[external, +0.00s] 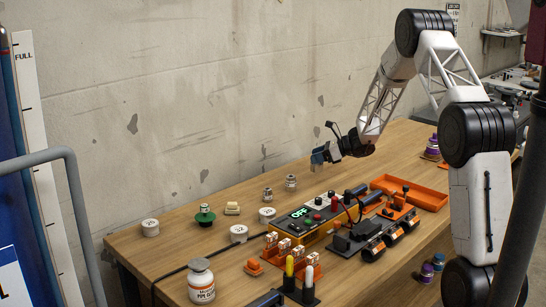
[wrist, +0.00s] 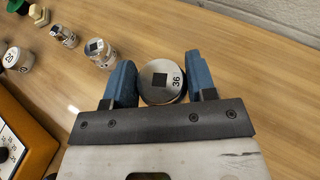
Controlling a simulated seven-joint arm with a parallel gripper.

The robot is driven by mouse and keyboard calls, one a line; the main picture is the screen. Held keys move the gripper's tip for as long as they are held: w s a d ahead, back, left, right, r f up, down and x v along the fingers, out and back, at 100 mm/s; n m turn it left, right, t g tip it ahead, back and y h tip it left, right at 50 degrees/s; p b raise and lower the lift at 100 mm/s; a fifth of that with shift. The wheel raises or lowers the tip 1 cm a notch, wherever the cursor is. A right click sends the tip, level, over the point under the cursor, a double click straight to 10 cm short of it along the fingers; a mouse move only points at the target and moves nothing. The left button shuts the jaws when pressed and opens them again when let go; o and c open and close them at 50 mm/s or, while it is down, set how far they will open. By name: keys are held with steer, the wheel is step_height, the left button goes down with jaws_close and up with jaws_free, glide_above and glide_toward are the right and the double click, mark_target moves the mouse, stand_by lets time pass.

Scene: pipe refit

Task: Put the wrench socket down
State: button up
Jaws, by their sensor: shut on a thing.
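The wrench socket (wrist: 165,81) is a round metal piece with a dark square hole and the number 36 on its top face. It sits between the two blue fingers of my gripper (wrist: 162,78), which is shut on it. In the external view my gripper (external: 327,156) is over the back part of the wooden table (external: 200,249), near the wall. The socket cannot be made out clearly there. How far its bottom is from the tabletop cannot be told.
Two similar metal sockets, (external: 291,182) and (external: 267,194), stand left of my gripper. A white round piece (external: 267,214), a control box (external: 312,216) and an orange tray (external: 420,194) stand further forward. The wood around the held socket is clear in the wrist view.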

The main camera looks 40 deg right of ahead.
steer(key=shift+w, duration=0.15)
steer(key=shift+w+d, duration=0.15)
steer(key=shift+w, duration=0.1)
steer(key=shift+w+f, duration=0.1)
steer(key=shift+f, duration=1.65)
steer(key=shift+f, duration=0.15)
steer(key=o, duration=1.1)
steer(key=shift+c, duration=0.2)
steer(key=shift+s+d+r, duration=0.15)
steer(key=shift+s+r, duration=0.05)
steer(key=v, duration=1.1)
steer(key=shift+s+d, duration=0.2)
